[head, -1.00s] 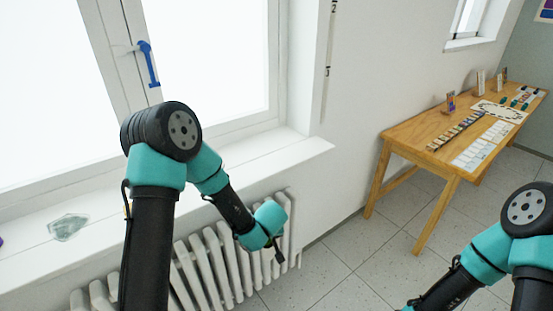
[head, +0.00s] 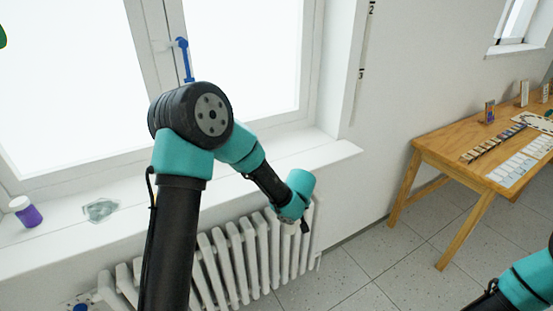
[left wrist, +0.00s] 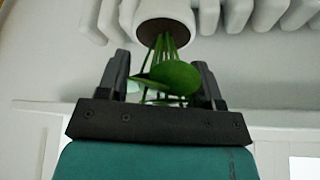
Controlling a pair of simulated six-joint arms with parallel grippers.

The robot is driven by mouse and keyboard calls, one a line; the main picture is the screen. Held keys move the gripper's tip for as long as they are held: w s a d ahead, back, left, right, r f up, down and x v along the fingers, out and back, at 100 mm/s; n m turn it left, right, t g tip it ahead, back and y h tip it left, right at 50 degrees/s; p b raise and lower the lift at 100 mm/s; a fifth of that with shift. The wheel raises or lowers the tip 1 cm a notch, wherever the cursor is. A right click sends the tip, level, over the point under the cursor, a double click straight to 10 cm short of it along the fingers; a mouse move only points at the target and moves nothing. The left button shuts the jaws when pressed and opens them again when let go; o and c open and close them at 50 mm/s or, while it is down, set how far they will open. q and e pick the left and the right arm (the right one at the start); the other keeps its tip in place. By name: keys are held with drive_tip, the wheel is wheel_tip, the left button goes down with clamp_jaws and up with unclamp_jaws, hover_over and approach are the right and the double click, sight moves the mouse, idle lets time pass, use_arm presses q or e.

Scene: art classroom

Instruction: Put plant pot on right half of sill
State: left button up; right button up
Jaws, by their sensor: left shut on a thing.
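The plant pot (left wrist: 165,14) shows in the left wrist view as a white rim with dark soil, green stems and a leaf. My left gripper (left wrist: 160,85) is shut on the plant, with its fingers on either side of the stems and leaf. In the head view my left gripper (head: 303,222) is low in front of the radiator, below the right end of the white sill (head: 325,153); the pot cannot be made out there. My right gripper is outside the head view; only part of that arm shows at lower right.
A purple jar with a white lid (head: 26,212) and a greyish glass-like piece (head: 100,209) are on the sill's left part. The sill's right part is bare. A ribbed radiator (head: 240,262) is below. A wooden table (head: 440,150) stands at right.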

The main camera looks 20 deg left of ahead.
use_arm(q)
drive_tip(key=w+a+r, duration=0.2)
drive_tip(key=r, duration=0.8)
drive_tip(key=w+a+r, duration=0.1)
drive_tip(key=w+r, duration=0.1)
drive_tip(key=r, duration=0.8)
drive_tip(key=s+a+r, duration=0.1)
drive_tip(key=s+a, duration=0.1)
drive_tip(key=a, duration=0.4)
drive_tip(key=s+a+r+n, duration=0.1)
drive_tip(key=s+a, duration=0.1)
drive_tip(key=a, duration=0.4)
drive_tip(key=shift+s+r+n, duration=0.25)
drive_tip(key=shift+r+n, duration=0.05)
drive_tip(key=shift+r, duration=0.1)
drive_tip(key=w+a+f, duration=0.1)
drive_tip(key=w+a, duration=0.7)
drive_tip(key=w, duration=0.5)
drive_tip(key=shift+w+a+f, duration=0.2)
drive_tip(key=shift+w+f, duration=0.05)
drive_tip(key=shift+w, duration=0.1)
